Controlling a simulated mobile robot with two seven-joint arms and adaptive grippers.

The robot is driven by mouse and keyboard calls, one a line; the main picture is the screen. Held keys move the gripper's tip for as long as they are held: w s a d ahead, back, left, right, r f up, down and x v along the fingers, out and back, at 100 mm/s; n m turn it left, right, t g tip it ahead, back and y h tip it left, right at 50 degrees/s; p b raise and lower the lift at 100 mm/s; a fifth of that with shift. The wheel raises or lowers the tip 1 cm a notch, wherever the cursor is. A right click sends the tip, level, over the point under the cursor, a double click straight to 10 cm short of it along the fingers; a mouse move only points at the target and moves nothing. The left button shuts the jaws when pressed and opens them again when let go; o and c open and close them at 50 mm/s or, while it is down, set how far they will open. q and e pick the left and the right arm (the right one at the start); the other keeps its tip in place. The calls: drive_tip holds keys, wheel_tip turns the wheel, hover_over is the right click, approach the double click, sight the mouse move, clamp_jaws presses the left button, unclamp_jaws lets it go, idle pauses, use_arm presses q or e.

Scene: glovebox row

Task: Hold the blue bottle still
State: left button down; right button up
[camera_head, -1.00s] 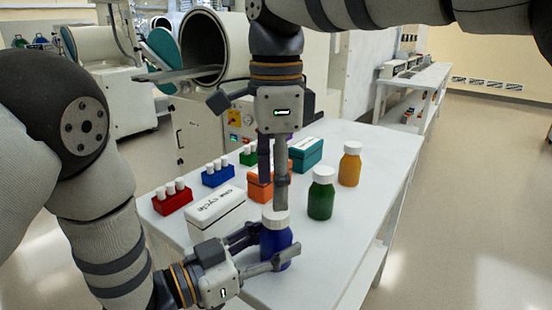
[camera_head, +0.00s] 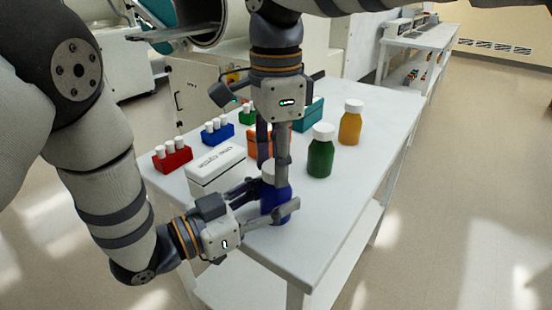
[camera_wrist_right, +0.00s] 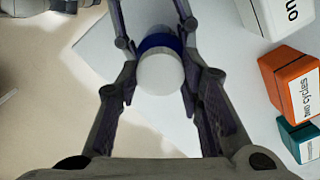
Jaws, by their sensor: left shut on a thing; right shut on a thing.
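The blue bottle (camera_head: 277,204) stands upright near the front edge of the white table. My left gripper (camera_head: 272,202) comes in from the left, shut on the bottle's body with a finger on each side. My right gripper (camera_head: 275,175) points straight down from above, shut on the bottle's white cap. In the right wrist view the white cap (camera_wrist_right: 160,75) sits between the right fingers (camera_wrist_right: 160,88), with a blue rim (camera_wrist_right: 158,42) behind it. The left gripper's fingers show there at the top. The right fingers partly hide the cap in the head view.
On the white table (camera_head: 300,240) a white box (camera_head: 216,165) stands left of the bottle. A green bottle (camera_head: 320,158) and an orange bottle (camera_head: 350,125) stand to the right. Behind are an orange box, a teal box (camera_head: 308,115) and red (camera_head: 172,160), blue and green vial racks.

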drive_tip(key=n, duration=1.6)
drive_tip(key=shift+n, duration=0.4)
drive_tip(key=n, duration=0.7)
drive_tip(key=shift+r, duration=0.1)
drive_tip(key=n, duration=1.7)
drive_tip(key=shift+n, duration=0.3)
